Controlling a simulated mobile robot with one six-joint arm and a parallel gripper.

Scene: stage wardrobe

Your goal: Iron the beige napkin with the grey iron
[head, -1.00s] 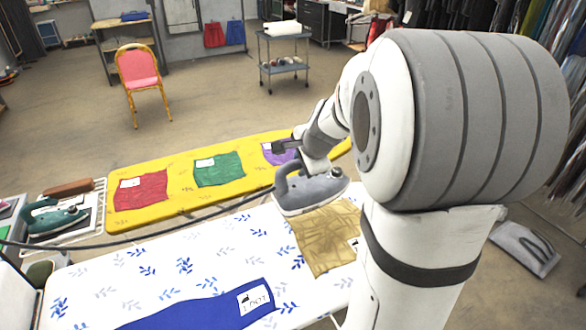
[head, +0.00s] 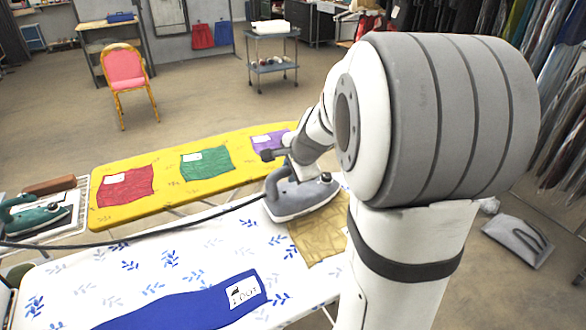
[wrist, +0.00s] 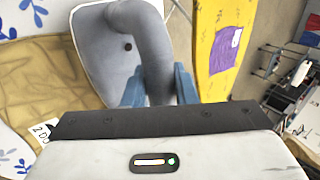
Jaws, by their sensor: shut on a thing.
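The grey iron (head: 305,200) is at the far edge of the beige napkin (head: 318,246) on the white leaf-patterned board (head: 210,245). The iron covers part of the napkin; I cannot tell whether its sole touches the cloth. My gripper (wrist: 160,88) is shut on the iron's handle, with a blue finger on each side in the wrist view. The iron (wrist: 105,45) and the napkin (wrist: 45,85) also show there. The napkin shows crease lines and a white tag, and my arm hides its right side in the head view.
A blue cloth (head: 195,308) with a tag lies at the board's near side. Behind is a yellow board (head: 165,208) with red, green and purple cloths. A teal iron (head: 35,215) sits at the left. A black cord (head: 150,236) crosses the white board.

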